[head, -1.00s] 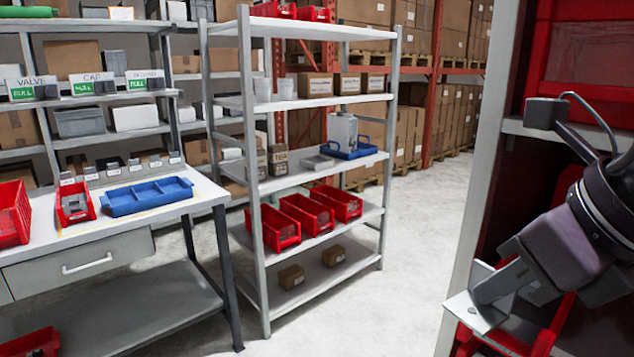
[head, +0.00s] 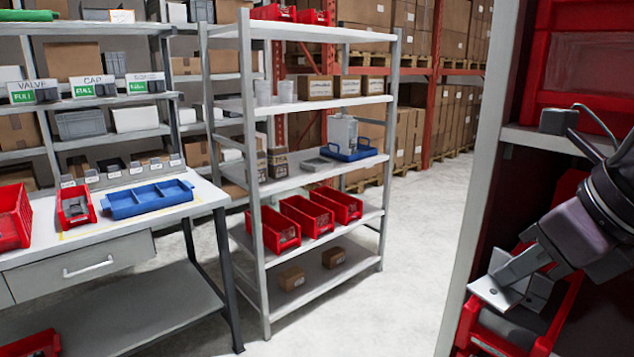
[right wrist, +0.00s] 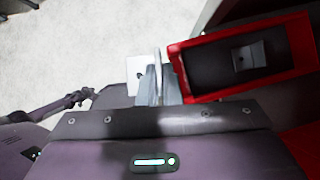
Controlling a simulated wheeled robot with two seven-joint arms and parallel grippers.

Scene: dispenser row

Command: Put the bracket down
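My right gripper (head: 520,272) is shut on a pale grey metal bracket (head: 488,292), a bent plate with a hole. It holds the bracket tilted over the near left side of a red bin (head: 556,335) on the right-hand shelf. In the right wrist view, the bracket (right wrist: 137,72) shows just left of the fingers (right wrist: 158,82), beside the red bin's wall (right wrist: 182,68). A second grey bracket (right wrist: 249,55) lies inside that bin. Purple and dark parts of my body show at the left of the wrist view; whether my left gripper is open is unclear.
The right-hand rack's pale upright (head: 478,180) stands close left of my gripper, with a shelf board (head: 522,136) and another red bin (head: 585,60) above. A grey rack (head: 325,103) and a workbench with a blue tray (head: 150,212) stand left. The floor between is clear.

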